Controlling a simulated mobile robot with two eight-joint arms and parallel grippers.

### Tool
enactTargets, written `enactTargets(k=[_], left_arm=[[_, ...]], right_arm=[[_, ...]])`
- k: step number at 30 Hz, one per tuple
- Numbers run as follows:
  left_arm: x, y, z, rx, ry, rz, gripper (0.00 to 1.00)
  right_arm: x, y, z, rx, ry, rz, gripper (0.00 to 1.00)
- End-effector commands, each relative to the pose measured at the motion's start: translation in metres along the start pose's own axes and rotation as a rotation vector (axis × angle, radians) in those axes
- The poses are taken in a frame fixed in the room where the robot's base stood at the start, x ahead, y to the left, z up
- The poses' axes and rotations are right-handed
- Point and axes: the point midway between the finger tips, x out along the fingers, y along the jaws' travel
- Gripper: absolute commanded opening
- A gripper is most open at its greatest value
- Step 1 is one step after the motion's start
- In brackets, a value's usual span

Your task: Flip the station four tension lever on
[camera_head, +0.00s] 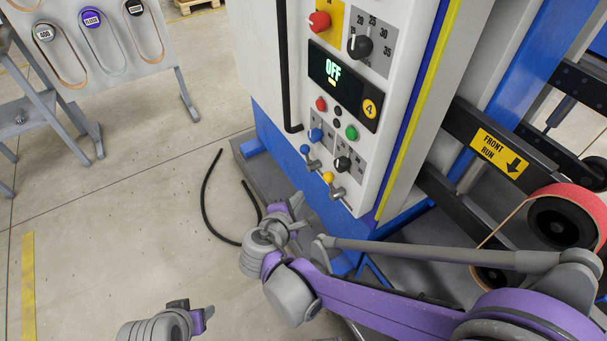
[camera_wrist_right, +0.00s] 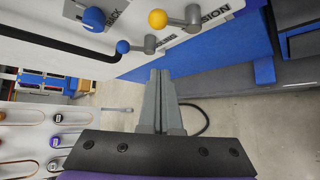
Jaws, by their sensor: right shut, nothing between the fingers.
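The station four panel (camera_head: 318,115) shows a "4" badge and a display reading OFF. Low on it are two small levers. One has a yellow ball (camera_head: 328,177); in the right wrist view this yellow-ball lever (camera_wrist_right: 158,19) sits beside lettering ending in "SION". The blue-ball lever (camera_head: 305,149) is up and left of it, and shows in the wrist view too (camera_wrist_right: 122,47). My right gripper (camera_head: 298,202) is shut and empty, below and left of the levers, apart from both; its fingers (camera_wrist_right: 162,75) point toward the panel. My left gripper (camera_head: 206,315) is low in the head view, its fingers unclear.
A black cable (camera_head: 207,205) lies on the floor left of the machine. Red and green buttons, knobs and a black handle (camera_head: 286,70) are on the panel. A belt roller (camera_head: 560,220) is at right, behind my right arm.

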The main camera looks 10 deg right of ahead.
Motion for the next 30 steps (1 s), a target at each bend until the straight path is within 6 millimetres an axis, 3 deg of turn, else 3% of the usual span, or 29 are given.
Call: enactTargets(k=[17,30], left_arm=[[0.004,0.0,0.002,0.0,-0.002,0.0,0.55],[0.02,0.0,0.009,0.0,-0.007,0.0,0.55]], right_arm=[[0.009,0.002,-0.006,-0.027,-0.006,0.021,0.0],[0.097,0.003,-0.006,-0.026,-0.007,0.02,0.0]])
